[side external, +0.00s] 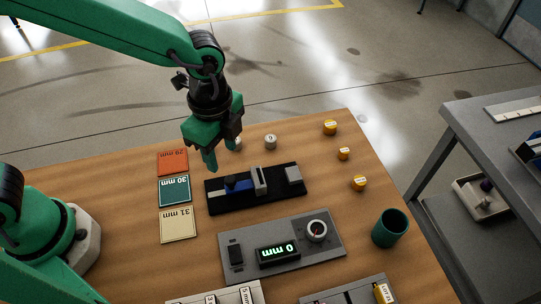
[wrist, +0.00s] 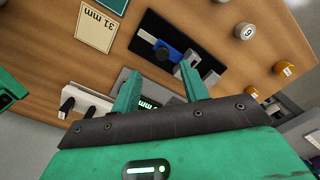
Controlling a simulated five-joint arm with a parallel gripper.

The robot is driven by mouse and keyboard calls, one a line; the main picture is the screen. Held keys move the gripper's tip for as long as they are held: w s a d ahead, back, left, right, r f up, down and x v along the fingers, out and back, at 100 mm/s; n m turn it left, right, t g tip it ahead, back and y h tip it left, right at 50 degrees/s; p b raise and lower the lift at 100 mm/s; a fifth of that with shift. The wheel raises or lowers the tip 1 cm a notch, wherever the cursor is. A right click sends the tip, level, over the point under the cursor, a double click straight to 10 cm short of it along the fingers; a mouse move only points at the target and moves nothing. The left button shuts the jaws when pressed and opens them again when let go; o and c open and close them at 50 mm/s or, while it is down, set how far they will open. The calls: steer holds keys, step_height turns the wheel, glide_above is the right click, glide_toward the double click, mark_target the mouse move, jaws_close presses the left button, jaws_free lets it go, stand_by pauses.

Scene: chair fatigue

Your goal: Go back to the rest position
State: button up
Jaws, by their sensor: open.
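My gripper (side external: 214,160) hangs above the wooden table, near the back left end of a black fixture (side external: 215,199) with a blue slide and a grey block. In the wrist view my gripper (wrist: 156,80) has its two green fingers spread apart, with nothing between them but the scene below. The fixture also shows there, beyond the fingertips (wrist: 153,30). No rest position is marked in either view.
Cards marked 29 mm (side external: 172,162), 30 mm (side external: 174,190) and 31 mm (side external: 178,224) lie left of the fixture. A grey panel (side external: 327,250) reads 0 mm. A green cup (side external: 390,228) and several yellow-capped pieces (side external: 330,127) stand right. A grey side table (side external: 470,125) stands beyond.

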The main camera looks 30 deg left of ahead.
steer(key=s+a+r+n+t, duration=0.2)
steer(key=a+r+n, duration=0.4)
steer(key=a+n, duration=0.3)
steer(key=s+a+r+n+t, duration=0.3)
steer(key=s+a+r+n, duration=0.2)
steer(key=a, duration=0.8)
steer(key=r+n, duration=0.1)
steer(key=n, duration=0.2)
steer(key=shift+s+a+r+n+t, duration=0.15)
steer(key=shift+s+a+n+t, duration=0.15)
steer(key=shift+n, duration=0.1)
